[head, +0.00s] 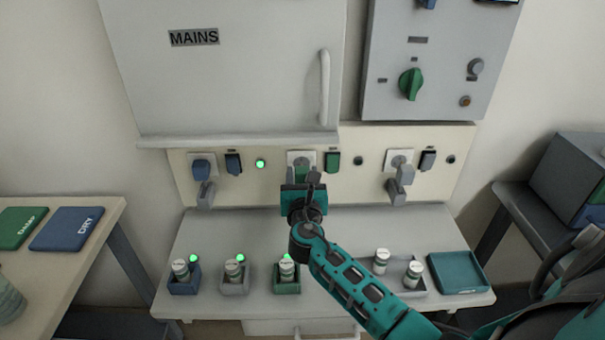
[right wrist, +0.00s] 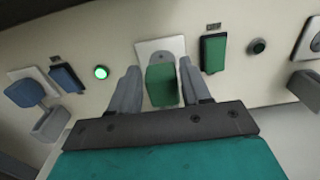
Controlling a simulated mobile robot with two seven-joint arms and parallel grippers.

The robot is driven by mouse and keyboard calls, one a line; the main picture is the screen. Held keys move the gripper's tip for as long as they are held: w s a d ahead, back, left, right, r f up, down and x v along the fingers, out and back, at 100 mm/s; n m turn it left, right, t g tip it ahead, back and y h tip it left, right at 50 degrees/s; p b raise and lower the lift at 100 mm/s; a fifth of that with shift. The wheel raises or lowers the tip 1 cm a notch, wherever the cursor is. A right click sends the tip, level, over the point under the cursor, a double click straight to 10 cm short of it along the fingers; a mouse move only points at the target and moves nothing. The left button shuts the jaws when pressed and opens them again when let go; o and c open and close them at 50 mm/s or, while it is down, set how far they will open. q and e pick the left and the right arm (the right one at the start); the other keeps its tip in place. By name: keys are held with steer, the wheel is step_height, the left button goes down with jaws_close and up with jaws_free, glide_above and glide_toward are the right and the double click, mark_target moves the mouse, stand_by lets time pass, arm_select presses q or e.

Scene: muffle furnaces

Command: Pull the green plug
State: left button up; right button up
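The green plug (right wrist: 162,86) sits in a white wall socket (right wrist: 155,48) in the right wrist view. In the head view the green plug (head: 302,172) is mostly hidden behind my right gripper (head: 303,183). In the wrist view the right gripper's (right wrist: 161,88) two grey fingers stand on either side of the plug. A narrow gap seems to show on each side, so the gripper looks open around it. The green switch (right wrist: 213,54) is right of the plug, and the lamp (right wrist: 257,46) beside it is dark. My left gripper is not in view.
A blue plug (head: 202,167) with a lit green lamp (head: 260,163) is to the left; a grey plug (head: 399,178) is to the right. Holders with vials (head: 235,283) stand on the bench below. The MAINS cabinet (head: 240,80) and a control box (head: 430,60) overhang the socket panel.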

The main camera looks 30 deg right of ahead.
steer(key=shift+o, duration=1.3)
steer(key=shift+r, duration=0.1)
steer(key=v, duration=1.3)
steer(key=shift+w, duration=0.1)
